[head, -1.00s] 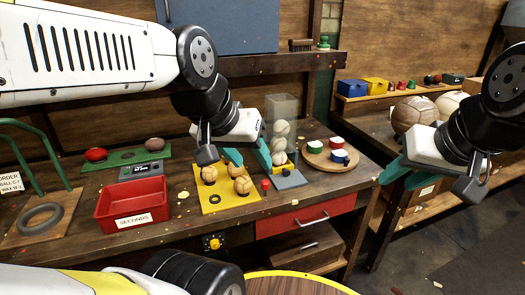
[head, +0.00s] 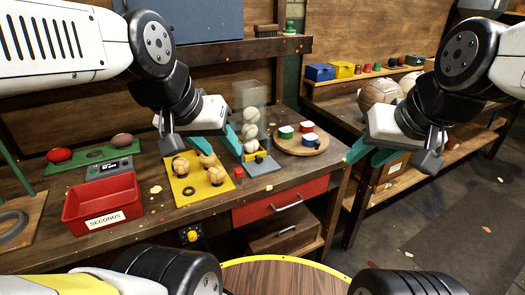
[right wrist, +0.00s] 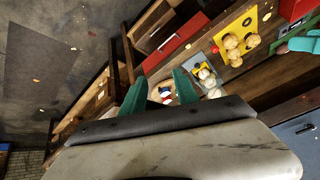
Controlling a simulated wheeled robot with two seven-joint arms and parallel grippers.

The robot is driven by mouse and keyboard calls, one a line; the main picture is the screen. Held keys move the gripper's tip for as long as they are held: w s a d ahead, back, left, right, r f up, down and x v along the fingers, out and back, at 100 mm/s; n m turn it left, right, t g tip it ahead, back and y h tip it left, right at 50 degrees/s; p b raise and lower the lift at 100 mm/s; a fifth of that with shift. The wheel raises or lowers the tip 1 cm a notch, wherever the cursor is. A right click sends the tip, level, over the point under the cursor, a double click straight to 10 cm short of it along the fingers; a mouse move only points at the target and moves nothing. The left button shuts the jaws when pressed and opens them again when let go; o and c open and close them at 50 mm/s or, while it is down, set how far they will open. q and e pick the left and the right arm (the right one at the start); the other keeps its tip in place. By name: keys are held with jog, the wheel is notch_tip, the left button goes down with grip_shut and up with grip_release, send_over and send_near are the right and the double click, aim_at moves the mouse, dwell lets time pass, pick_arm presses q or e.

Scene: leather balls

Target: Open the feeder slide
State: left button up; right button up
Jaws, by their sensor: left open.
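The ball feeder is a clear upright tube (head: 250,97) with several pale balls stacked in it, on a grey base plate (head: 264,168). A yellow slide piece (head: 254,157) with a dark knob sits at the tube's foot. My left gripper (head: 217,146) is open and empty, just left of the feeder; its right teal finger is close to the tube, and whether it touches is unclear. My right gripper (head: 372,154) is open and empty, off the bench's right end. In the right wrist view its teal fingers (right wrist: 160,92) stand apart, with the feeder (right wrist: 207,77) beyond them.
A yellow plate (head: 200,187) with several tan balls lies left of the feeder. A red tray (head: 102,202) labelled SECONDS stands further left. A round wooden board (head: 301,145) with small coloured tubs is at right. A red drawer (head: 282,202) is below the bench top.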

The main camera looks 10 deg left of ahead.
jog(key=shift+o, duration=0.8)
jog(key=shift+w, duration=0.15)
jog(key=w+a+f+n+t+y, duration=0.1)
jog(key=w+a+f+t, duration=0.2)
jog(key=w, duration=0.6)
jog(key=w+a+f+n, duration=0.2)
jog(key=w+f, duration=0.2)
jog(key=w, duration=0.6)
jog(key=w+a+f+n+t+y, duration=0.1)
jog(key=w+a+f+t, duration=0.2)
jog(key=w, duration=0.6)
jog(key=n+t+y, duration=0.2)
jog(key=y, duration=0.2)
send_near(260, 160)
jog(key=w, duration=0.1)
jog(key=w+d+r, duration=0.2)
jog(key=shift+w, duration=0.4)
jog(key=shift+t+y, duration=0.4)
jog(key=shift+y, duration=0.5)
jog(key=s+f, duration=0.1)
jog(key=s+a+f, duration=0.1)
jog(key=s+f, duration=0.1)
jog(key=shift+a+f, duration=0.3)
jog(key=x, duration=0.7)
jog(key=shift+w+a, duration=0.25)
jog(key=shift+w, duration=0.05)
